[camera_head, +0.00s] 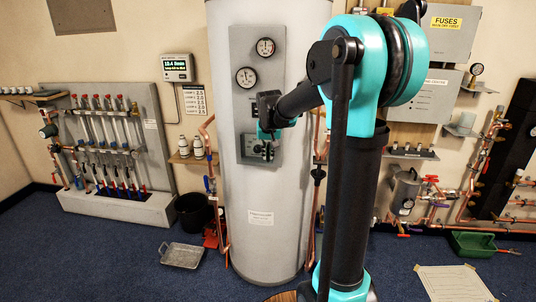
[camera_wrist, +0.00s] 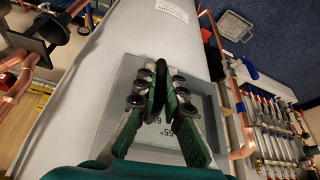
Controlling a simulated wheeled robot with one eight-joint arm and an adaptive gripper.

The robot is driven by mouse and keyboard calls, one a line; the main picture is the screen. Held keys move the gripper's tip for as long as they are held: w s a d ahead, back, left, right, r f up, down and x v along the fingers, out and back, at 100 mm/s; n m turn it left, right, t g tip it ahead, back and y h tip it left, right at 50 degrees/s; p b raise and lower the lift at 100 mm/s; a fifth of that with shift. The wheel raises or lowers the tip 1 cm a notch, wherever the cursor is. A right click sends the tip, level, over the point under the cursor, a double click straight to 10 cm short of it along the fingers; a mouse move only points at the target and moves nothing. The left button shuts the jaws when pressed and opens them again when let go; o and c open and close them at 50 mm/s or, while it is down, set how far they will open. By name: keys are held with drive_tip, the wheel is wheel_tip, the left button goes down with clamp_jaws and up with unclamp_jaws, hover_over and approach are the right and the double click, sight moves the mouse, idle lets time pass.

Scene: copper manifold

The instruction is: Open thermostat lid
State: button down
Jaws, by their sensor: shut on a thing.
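A tall pale cylinder (camera_head: 270,200) stands in the middle of the head view, with a grey panel (camera_head: 246,42) on its front. The thermostat (camera_head: 254,148) is at the panel's lower part, partly hidden by my gripper (camera_head: 268,136). In the wrist view the grey panel (camera_wrist: 126,82) lies behind my gripper (camera_wrist: 160,82), and dial markings (camera_wrist: 180,132) show between the fingers. The fingers are closed in on a narrow dark piece, apparently part of the thermostat lid (camera_wrist: 157,94). How far the lid stands open cannot be told.
Two round gauges (camera_head: 265,47) sit higher on the panel. Copper pipes (camera_head: 214,185) run close beside the cylinder. A pipe manifold board (camera_head: 110,135) stands at left. A metal tray (camera_head: 183,255) lies on the blue floor, which is mostly clear in front.

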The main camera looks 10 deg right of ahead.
drive_tip(key=shift+a, duration=0.1)
drive_tip(key=s+a+m+g+h, duration=0.2)
drive_tip(key=s+a+m+h, duration=0.15)
drive_tip(key=a+m, duration=0.65)
drive_tip(key=w+a+m+g, duration=0.1)
drive_tip(key=w+a+m, duration=0.3)
drive_tip(key=a, duration=0.6)
drive_tip(key=shift+w+a, duration=0.2)
drive_tip(key=shift+w, duration=0.25)
drive_tip(key=shift+h, duration=0.25)
idle(0.4)
drive_tip(key=c, duration=1.6)
unclamp_jaws()
drive_tip(key=shift+r, duration=0.1)
